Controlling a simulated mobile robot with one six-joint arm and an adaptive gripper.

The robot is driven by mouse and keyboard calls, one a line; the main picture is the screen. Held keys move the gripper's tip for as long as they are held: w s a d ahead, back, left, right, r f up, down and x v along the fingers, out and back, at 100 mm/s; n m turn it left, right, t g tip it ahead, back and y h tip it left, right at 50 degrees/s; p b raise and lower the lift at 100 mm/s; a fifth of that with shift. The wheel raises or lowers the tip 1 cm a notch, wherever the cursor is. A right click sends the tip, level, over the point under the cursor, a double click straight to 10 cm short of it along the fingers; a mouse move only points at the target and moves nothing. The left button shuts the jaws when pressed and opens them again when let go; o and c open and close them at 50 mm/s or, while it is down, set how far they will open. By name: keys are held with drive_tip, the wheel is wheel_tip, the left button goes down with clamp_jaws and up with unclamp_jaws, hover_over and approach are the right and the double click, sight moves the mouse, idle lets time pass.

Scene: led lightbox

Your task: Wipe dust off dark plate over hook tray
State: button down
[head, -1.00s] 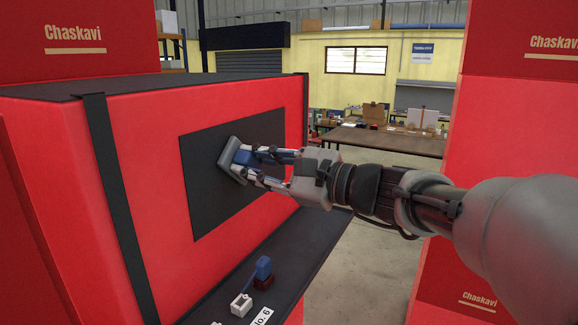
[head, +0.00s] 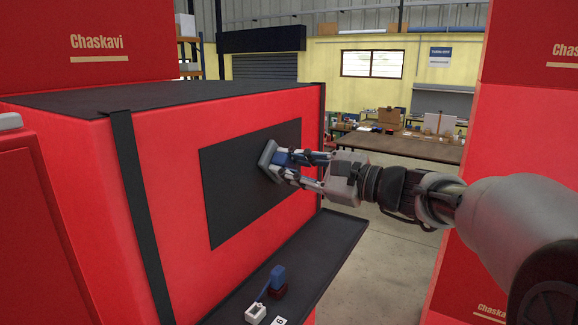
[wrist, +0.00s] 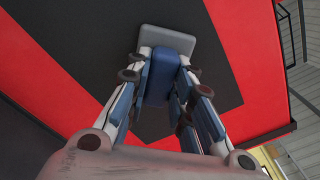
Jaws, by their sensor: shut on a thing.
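The dark plate (head: 230,197) is a flat, near-black panel on the red face of the lightbox (head: 170,170). My gripper (head: 293,170) is shut on the blue handle of a wiping pad with a grey head (head: 268,160). The pad's head is against or very near the right part of the plate; exact contact cannot be told. In the wrist view the blue handle (wrist: 160,82) sits between the fingers and the grey head (wrist: 166,40) lies over the plate (wrist: 75,70). No dust can be made out. The dark tray (head: 325,245) juts out below the plate.
On the tray stand a blue item (head: 277,277) in a dark red base and a small white holder (head: 256,313). A black strap (head: 140,200) runs down the box's left side. A brown table (head: 405,146) stands far behind. Red panels rise at the right.

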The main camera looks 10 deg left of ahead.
drive_tip(key=w, duration=0.1)
drive_tip(key=w+d+p, duration=0.1)
drive_tip(key=w, duration=0.1)
drive_tip(key=shift+w+d, duration=0.25)
drive_tip(key=shift+w, duration=0.1)
drive_tip(key=shift+b+v, duration=0.3)
drive_tip(key=shift+v, duration=2.7)
drive_tip(key=v, duration=0.3)
